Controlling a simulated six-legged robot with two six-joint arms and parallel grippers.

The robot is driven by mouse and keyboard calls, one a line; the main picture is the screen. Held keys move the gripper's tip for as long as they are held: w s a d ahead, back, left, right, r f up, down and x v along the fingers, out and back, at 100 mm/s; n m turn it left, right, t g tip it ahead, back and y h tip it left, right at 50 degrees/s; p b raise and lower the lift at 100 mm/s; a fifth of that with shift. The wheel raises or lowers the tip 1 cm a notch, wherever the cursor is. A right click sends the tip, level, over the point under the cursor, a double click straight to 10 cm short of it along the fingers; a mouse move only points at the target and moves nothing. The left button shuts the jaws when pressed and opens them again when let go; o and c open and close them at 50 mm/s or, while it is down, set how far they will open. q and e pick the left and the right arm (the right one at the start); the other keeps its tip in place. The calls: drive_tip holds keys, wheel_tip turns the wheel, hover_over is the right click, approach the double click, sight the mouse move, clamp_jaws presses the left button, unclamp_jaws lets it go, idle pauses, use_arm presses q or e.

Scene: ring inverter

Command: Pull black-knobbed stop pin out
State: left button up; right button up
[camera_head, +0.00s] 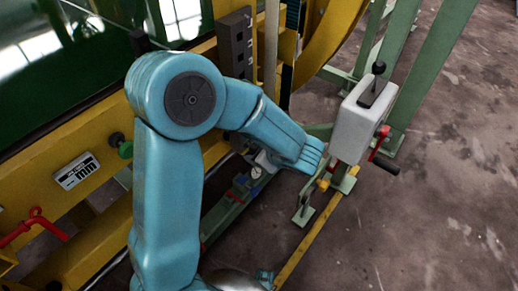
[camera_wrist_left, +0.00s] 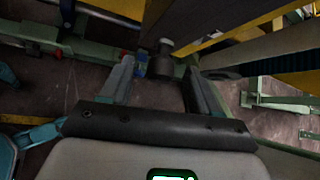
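In the left wrist view, a short black cylindrical knob (camera_wrist_left: 161,66), which looks like the stop pin's knob, stands by a green beam. My left gripper (camera_wrist_left: 158,70) is open. Its two fingers lie either side of the knob in the picture, with gaps to both. I cannot tell whether the fingertips reach its depth. No pin shaft shows clearly. In the head view my blue left arm reaches over the yellow frame, and its forearm hides the fingers and this knob. My right gripper is in neither view.
A grey box (camera_head: 361,126) with a black-topped lever and a red-and-black crank stands to the right. A green beam (camera_head: 228,208) runs below my forearm. Bare floor is clear at right.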

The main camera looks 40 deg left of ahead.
use_arm(q)
clamp_jaws()
drive_tip(key=w+d, duration=0.1)
drive_tip(key=d, duration=0.9)
idle(1.4)
drive_tip(key=shift+w+d, duration=0.1)
